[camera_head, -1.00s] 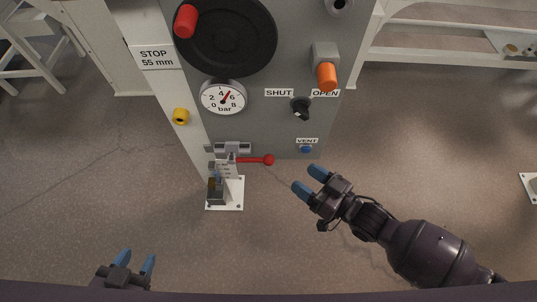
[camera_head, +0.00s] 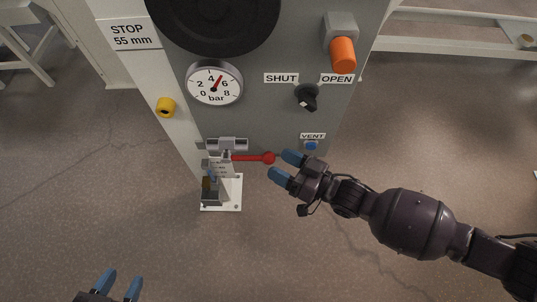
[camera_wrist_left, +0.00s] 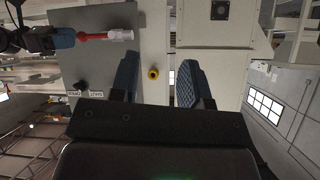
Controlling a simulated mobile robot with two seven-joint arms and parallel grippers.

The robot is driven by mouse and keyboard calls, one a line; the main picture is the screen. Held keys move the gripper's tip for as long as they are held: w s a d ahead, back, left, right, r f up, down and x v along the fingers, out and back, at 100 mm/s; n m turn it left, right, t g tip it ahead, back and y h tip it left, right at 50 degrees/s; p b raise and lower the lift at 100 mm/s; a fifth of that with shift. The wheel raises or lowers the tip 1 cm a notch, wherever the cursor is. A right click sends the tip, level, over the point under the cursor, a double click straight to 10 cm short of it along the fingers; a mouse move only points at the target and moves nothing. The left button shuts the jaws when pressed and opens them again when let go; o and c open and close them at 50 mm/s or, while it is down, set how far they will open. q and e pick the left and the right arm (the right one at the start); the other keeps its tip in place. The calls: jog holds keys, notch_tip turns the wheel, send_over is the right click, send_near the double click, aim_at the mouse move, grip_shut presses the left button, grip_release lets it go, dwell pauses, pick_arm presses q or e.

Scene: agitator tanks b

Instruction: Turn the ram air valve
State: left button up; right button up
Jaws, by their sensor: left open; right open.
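A grey panel (camera_head: 290,30) faces me. A small valve body (camera_head: 227,144) with a red lever (camera_head: 250,158) ending in a red ball points right at the panel's lower edge. A black knob (camera_head: 307,98) sits below the SHUT and OPEN labels. No readable label tells which is the ram air valve. My right gripper (camera_head: 285,166) is open and empty, its fingertips just right of the red ball; contact is unclear. My left gripper (camera_head: 121,280) is open and empty at the lower left, away from the panel. In the left wrist view the red lever (camera_wrist_left: 100,36) shows near my right gripper.
A bar gauge (camera_head: 214,83), an orange-capped fitting (camera_head: 342,55), a blue VENT button (camera_head: 311,145) and a yellow fitting (camera_head: 166,107) surround the knob and lever. A large black disc (camera_head: 215,20) is above. A white base plate (camera_head: 236,192) lies below. Open floor lies on both sides.

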aim_at(269, 157)
jog(key=x, duration=0.3)
jog(key=shift+a+f+b, duration=0.1)
jog(key=shift+a+b, duration=0.05)
jog(key=shift+b, duration=0.15)
jog(key=shift+w+a, duration=0.25)
jog(key=shift+a, duration=0.1)
grip_shut()
jog(key=shift+r, duration=0.25)
